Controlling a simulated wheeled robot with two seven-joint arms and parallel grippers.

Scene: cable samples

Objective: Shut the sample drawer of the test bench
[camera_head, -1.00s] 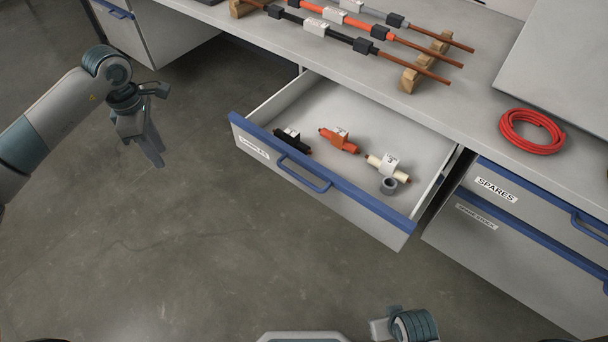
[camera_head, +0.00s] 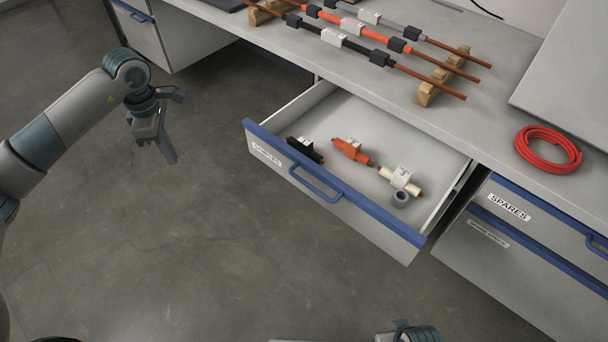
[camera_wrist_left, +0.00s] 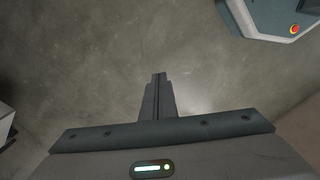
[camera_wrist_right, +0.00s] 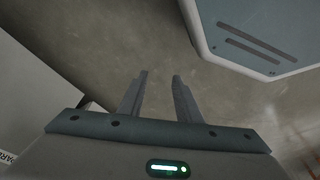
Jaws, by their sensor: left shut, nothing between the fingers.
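The sample drawer (camera_head: 375,211) of the test bench is pulled well out, with a blue top edge and a blue bar handle (camera_head: 315,184) on its front.
The bench top (camera_head: 490,125) above the drawer holds several cables on wooden blocks (camera_head: 427,93) and a red cable coil (camera_head: 548,148). A shut drawer labelled SPARES (camera_head: 510,208) is to the right. The floor (camera_head: 190,260) before the drawer is clear.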

